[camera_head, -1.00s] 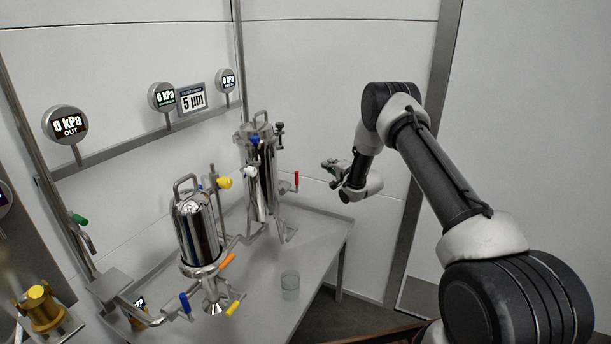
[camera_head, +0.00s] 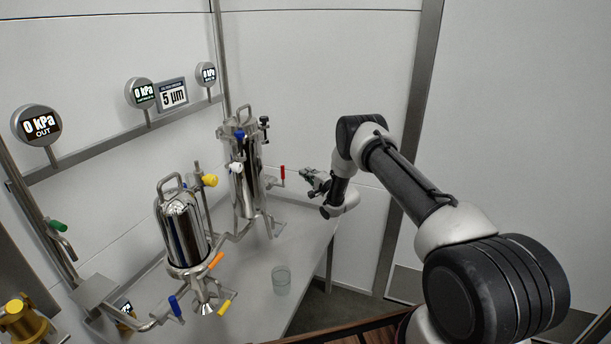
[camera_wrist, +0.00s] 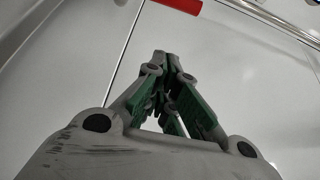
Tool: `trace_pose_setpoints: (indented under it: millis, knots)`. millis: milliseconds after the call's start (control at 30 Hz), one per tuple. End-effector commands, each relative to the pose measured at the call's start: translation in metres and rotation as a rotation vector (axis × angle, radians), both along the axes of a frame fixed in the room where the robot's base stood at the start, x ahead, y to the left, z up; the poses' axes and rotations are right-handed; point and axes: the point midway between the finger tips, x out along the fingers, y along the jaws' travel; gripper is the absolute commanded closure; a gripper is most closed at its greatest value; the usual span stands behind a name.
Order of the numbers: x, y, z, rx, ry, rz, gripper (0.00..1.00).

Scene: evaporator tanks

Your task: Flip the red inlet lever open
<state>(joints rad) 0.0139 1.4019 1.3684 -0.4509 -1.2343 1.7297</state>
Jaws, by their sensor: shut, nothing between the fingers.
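The red inlet lever (camera_head: 283,172) stands upright at the end of a short pipe on the right side of the rear steel tank (camera_head: 246,180). In the wrist view a red lever (camera_wrist: 180,5) shows at the top edge, partly cut off, beyond the fingertips. My gripper (camera_head: 308,178) is just right of the lever in the head view, apart from it by a small gap. In the wrist view my gripper (camera_wrist: 160,55) has its green-sided fingers together, with nothing between them.
A front tank (camera_head: 183,230) has orange, blue and yellow levers below it. A glass beaker (camera_head: 281,280) stands on the grey table (camera_head: 255,315). Gauges reading 0 kPa (camera_head: 40,126) line the wall. Open space lies right of the table.

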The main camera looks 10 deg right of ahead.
Motion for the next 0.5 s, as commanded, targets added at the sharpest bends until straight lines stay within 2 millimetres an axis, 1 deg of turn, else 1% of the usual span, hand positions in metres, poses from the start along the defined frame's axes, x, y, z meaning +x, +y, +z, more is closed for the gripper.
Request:
trace_pose_setpoints:
  millis: [100, 400, 433, 500]
  knots:
    - [0.022, 0.010, 0.000, -0.001, -0.003, 0.001, 1.00]
    - [0.063, 0.027, -0.001, -0.001, -0.001, 0.000, 1.00]
    - [0.067, 0.029, -0.001, -0.001, -0.001, 0.000, 1.00]
    - [0.059, 0.037, 0.000, 0.001, 0.003, 0.002, 1.00]
